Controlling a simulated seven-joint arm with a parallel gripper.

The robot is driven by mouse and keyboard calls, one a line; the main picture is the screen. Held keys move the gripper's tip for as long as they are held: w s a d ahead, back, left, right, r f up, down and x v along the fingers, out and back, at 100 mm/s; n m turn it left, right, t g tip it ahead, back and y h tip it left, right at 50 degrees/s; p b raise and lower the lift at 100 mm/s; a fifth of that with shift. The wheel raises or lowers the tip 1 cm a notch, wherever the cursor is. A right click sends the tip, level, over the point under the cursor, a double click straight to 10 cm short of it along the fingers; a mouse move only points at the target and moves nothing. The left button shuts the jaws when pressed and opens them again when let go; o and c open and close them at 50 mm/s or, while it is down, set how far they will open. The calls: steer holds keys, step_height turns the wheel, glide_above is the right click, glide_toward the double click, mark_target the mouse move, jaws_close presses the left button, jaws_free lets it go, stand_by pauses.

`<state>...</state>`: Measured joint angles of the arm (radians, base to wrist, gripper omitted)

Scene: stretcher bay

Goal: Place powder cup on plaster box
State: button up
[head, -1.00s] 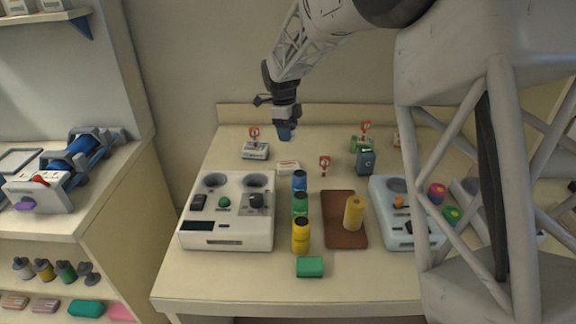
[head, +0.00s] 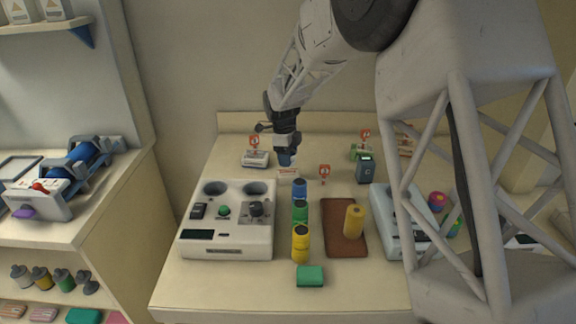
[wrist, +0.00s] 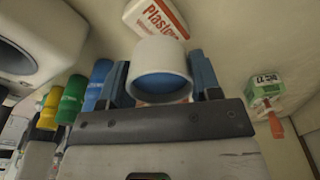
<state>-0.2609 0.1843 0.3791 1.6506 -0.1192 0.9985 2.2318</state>
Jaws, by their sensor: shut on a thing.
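My gripper (head: 287,160) is at the back of the table in the head view, pointing down, close to the plaster box (head: 288,174). In the wrist view its blue fingers are shut on the powder cup (wrist: 160,54), a white round cup with a blue inside. The white plaster box with red lettering shows just beyond the cup in the wrist view (wrist: 155,17). Its near part is hidden behind the cup. In the head view the gripper covers the cup, and I cannot tell whether cup and box touch.
Blue (head: 299,188), green (head: 299,211) and yellow (head: 300,243) bottles stand in front of the box. A grey device (head: 228,245) is at left. A brown mat (head: 345,244) holds a yellow cylinder (head: 354,220).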

steer(key=shift+f, duration=1.85)
steer(key=shift+f, duration=0.2)
steer(key=o, duration=0.9)
steer(key=shift+r, duration=0.2)
step_height(320, 180, up, 12)
steer(key=a, duration=0.1)
steer(key=shift+w+a, duration=0.2)
steer(key=shift+w, duration=0.05)
